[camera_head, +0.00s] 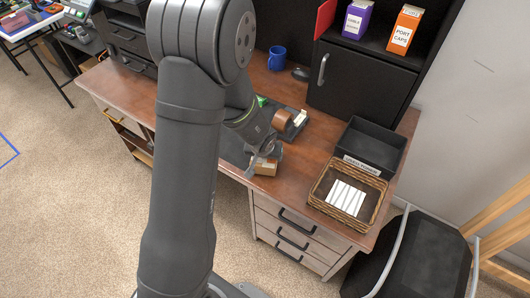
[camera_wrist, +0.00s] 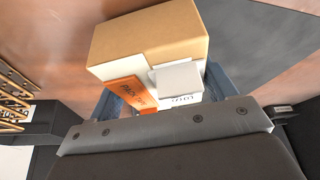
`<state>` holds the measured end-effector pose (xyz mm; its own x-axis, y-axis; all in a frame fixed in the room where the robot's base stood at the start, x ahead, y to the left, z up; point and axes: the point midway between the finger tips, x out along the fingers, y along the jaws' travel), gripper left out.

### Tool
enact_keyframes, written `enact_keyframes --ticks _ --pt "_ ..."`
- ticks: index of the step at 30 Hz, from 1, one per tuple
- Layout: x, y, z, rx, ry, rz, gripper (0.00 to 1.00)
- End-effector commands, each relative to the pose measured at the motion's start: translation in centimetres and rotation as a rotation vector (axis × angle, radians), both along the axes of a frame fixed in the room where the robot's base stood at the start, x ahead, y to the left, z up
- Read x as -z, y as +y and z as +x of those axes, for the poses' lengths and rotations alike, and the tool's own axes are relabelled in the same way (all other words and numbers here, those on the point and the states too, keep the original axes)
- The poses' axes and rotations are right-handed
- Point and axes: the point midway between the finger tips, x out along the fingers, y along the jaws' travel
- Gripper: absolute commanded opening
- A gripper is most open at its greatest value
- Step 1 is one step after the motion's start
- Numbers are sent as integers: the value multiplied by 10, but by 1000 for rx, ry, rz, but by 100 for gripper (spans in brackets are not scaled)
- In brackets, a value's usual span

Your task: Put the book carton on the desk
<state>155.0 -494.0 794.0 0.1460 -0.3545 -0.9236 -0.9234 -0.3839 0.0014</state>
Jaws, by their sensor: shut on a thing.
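The book carton (camera_wrist: 150,38) is a small brown box in the wrist view. An orange piece (camera_wrist: 131,92) and white pieces (camera_wrist: 180,80) with lettering show on its near side. My gripper (camera_wrist: 162,92) is shut on the carton, with a blue-grey finger on each side. In the head view the carton (camera_head: 265,167) is at my gripper (camera_head: 262,160), over the front part of the wooden desk (camera_head: 305,158). I cannot tell whether the carton touches the desktop. My arm hides part of the desk.
A tape dispenser (camera_head: 290,122) stands behind my gripper. A black tray (camera_head: 372,145) and a wicker basket (camera_head: 318,192) with white strips are to the right. A blue mug (camera_head: 277,58) stands at the back. Bare desktop lies between gripper and basket.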

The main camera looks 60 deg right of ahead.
Motion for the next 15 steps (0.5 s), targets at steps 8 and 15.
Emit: enact_keyframes --ticks 8,15 --pt "0 -1 0 0 -1 -2 38" --pt "4 -1 0 1 -2 -3 38"
